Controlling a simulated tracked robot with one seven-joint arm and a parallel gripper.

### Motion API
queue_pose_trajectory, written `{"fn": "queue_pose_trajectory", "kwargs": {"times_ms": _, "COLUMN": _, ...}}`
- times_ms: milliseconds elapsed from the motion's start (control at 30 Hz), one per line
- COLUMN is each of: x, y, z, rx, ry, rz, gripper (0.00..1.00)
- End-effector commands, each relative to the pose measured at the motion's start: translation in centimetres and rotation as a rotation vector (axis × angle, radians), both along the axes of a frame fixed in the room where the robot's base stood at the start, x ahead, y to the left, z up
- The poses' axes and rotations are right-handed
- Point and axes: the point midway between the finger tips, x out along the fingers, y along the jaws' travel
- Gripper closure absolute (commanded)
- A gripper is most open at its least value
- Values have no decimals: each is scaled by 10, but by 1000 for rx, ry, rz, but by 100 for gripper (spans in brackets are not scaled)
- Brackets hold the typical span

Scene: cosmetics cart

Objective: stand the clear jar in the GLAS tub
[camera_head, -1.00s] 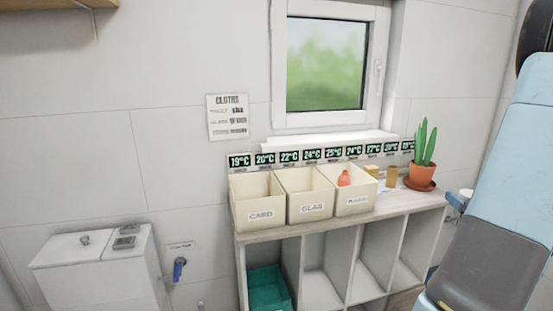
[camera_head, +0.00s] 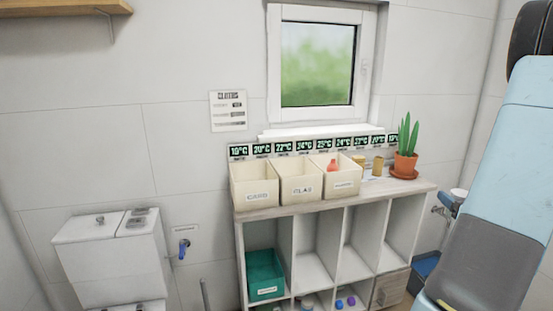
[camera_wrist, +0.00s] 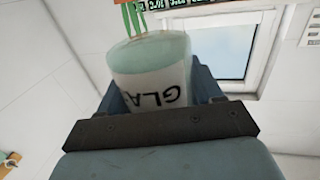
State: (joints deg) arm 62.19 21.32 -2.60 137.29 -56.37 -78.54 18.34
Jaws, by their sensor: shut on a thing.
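The clear jar (camera_wrist: 150,52) is pale green and see-through, with a white label whose visible letters read GLA, upside down in the wrist view. My gripper (camera_wrist: 160,88) is shut on it, one finger on each side. The GLAS tub (camera_head: 301,191) is a cream open box, the middle of three on top of the shelf unit. In the head view my arm shows at the right, and neither my gripper nor the jar is in that view. The jar is apart from the tub. No contents show in the GLAS tub.
The CARD tub (camera_head: 257,196) is on its left. On its right a third tub (camera_head: 343,185) holds a red bottle (camera_head: 332,166). Brown jars (camera_head: 378,165) and a potted cactus (camera_head: 405,163) stand further right. A wall and window (camera_head: 317,65) are behind.

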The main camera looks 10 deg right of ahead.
Motion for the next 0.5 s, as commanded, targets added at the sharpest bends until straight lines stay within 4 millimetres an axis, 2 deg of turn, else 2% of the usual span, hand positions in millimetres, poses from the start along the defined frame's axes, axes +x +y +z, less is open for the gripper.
{"fn": "queue_pose_trajectory", "kwargs": {"times_ms": 267, "x": 40, "y": 22, "z": -15, "rx": 0, "ry": 1, "rz": 28, "gripper": 69}}
{"fn": "queue_pose_trajectory", "kwargs": {"times_ms": 500, "x": 91, "y": 59, "z": -38, "rx": 1, "ry": 1, "rz": 58, "gripper": 69}}
